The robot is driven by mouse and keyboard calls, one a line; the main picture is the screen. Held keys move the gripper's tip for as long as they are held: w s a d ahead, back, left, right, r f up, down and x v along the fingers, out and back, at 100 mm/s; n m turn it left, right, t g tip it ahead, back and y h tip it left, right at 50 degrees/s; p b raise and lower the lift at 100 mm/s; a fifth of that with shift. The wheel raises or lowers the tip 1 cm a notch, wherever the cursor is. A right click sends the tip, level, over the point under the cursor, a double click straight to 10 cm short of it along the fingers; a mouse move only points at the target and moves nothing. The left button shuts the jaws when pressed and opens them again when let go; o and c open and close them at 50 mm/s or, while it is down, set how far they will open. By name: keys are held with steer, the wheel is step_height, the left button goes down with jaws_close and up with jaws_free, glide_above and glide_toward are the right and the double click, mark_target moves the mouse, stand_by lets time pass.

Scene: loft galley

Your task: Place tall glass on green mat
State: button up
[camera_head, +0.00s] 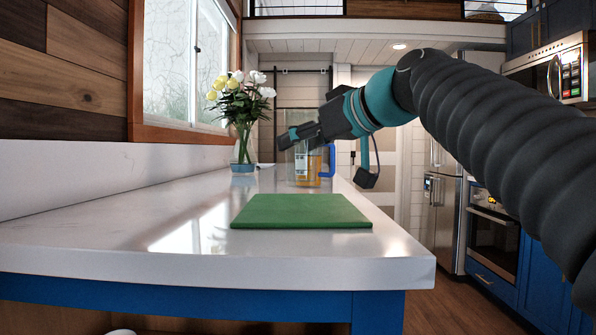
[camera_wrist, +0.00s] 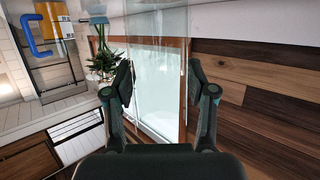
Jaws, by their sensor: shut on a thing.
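The tall glass (camera_head: 291,164) is clear and hard to make out in the head view, just below my gripper (camera_head: 292,138) and above or on the counter beyond the mat. In the wrist view the glass (camera_wrist: 160,48) runs between the two fingers of my gripper (camera_wrist: 159,80), which is shut on it. The glass looks upright in the head view; I cannot tell whether its base touches the counter. The green mat (camera_head: 301,211) lies flat and bare on the white counter, nearer the camera than the glass.
A mug with a blue handle (camera_head: 331,160) and orange-yellow marking stands close by the glass; it also shows in the wrist view (camera_wrist: 60,25). A vase of flowers (camera_head: 243,146) stands left by the window. The counter (camera_head: 120,232) is clear around the mat.

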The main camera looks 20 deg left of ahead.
mark_target(310, 161)
steer(key=shift+s+a+f, duration=0.1)
steer(key=shift+a+f, duration=0.1)
steer(key=shift+a, duration=0.05)
steer(key=shift+f+b, duration=0.6)
steer(key=shift+f, duration=1.35)
steer(key=shift+f, duration=0.2)
steer(key=o, duration=1.3)
steer(key=shift+r, duration=0.15)
steer(key=shift+r, duration=0.1)
steer(key=b+v, duration=0.1)
steer(key=v, duration=1.1)
